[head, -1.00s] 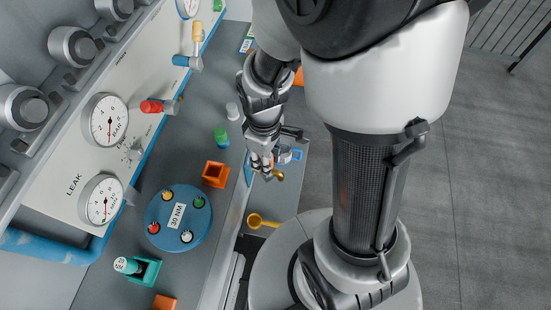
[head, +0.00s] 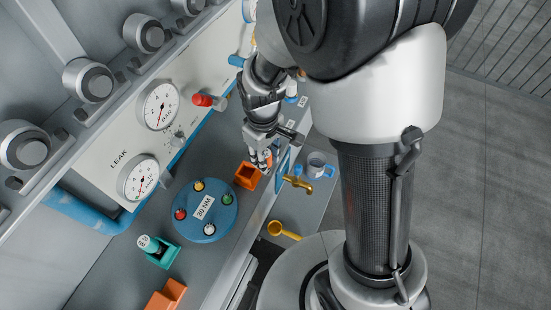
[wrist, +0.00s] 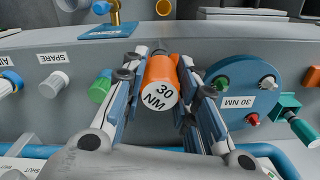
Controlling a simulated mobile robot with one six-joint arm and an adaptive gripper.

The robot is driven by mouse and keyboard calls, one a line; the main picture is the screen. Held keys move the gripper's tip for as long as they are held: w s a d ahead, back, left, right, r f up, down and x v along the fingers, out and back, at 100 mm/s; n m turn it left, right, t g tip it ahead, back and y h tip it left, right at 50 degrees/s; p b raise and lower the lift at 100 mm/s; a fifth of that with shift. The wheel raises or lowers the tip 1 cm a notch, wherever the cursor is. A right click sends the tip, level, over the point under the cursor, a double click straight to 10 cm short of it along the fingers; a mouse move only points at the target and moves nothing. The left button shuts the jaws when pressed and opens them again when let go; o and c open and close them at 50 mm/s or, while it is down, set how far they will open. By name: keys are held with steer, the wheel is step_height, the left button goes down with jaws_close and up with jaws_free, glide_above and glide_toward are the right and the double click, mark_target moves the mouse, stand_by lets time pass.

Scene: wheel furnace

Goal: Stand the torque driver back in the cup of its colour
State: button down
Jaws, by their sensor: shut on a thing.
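My gripper (wrist: 158,85) is shut on the orange torque driver (wrist: 160,70), whose white end marked 30 NM faces the wrist camera. In the head view my gripper (head: 262,158) is at the bench edge, just above and right of the open square orange cup (head: 248,176). The driver appears apart from the cup there, but the gap in height is hard to judge. The cup is not clearly visible in the wrist view, where the driver and fingers cover the middle. A teal driver (head: 147,243) stands in a teal cup (head: 163,256).
A blue disc (head: 190,222) marked 30 NM with coloured knobs lies left of the orange cup. Another orange block (head: 166,297) is at the bottom. The gauge panel (head: 150,130) borders the left.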

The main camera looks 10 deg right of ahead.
steer(key=w+a+f+b, duration=0.2)
steer(key=w+a+f, duration=0.2)
steer(key=a, duration=0.1)
steer(key=shift+a+f, duration=0.15)
steer(key=shift+f, duration=0.05)
stand_by(0.6)
steer(key=shift+f+b, duration=0.55)
steer(key=shift+f, duration=0.05)
stand_by(0.5)
steer(key=c, duration=1.2)
jaws_free()
steer(key=o, duration=0.6)
